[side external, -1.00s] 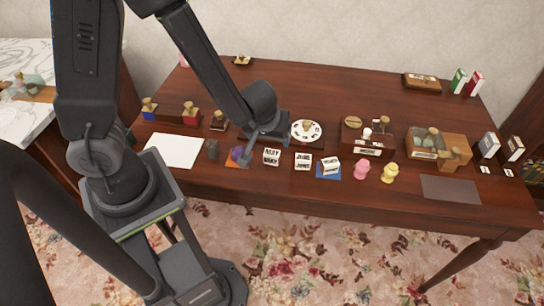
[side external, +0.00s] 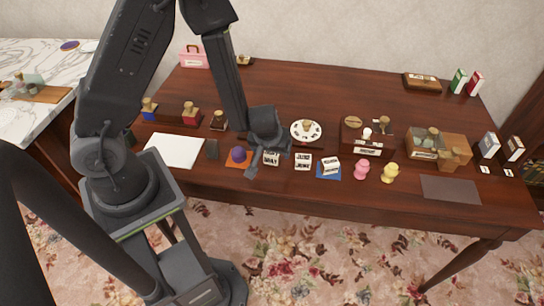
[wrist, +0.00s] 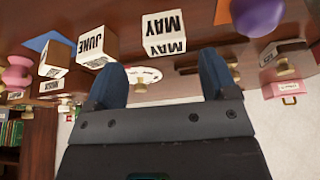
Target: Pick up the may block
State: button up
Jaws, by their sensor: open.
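The may block (side external: 270,160) is a white cube with black lettering on the dark wooden table, partly covered by my gripper in the side view. In the wrist view the may block (wrist: 164,33) shows two MAY faces, beyond and between the blue-grey fingertips. My gripper (wrist: 160,72) is open and empty, with the block apart from both fingers. In the side view my gripper (side external: 273,146) is just above and behind the may block; its fingertips are hard to make out there.
The june block (side external: 303,161) stands to the right, then another block (side external: 329,166) on a blue card. A purple ball (side external: 238,154) sits on an orange card to the left. Behind are a white round dial (side external: 307,131) and a wooden box (side external: 368,137). Pink and yellow figures stand farther right.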

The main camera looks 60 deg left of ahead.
aim_at(272, 154)
jog(key=shift+a+x, duration=0.15)
jog(key=shift+x, duration=1.2)
jog(key=shift+a+x, duration=0.1)
jog(key=shift+x, duration=1.25)
jog(key=shift+s, duration=0.15)
jog(key=c, duration=1)
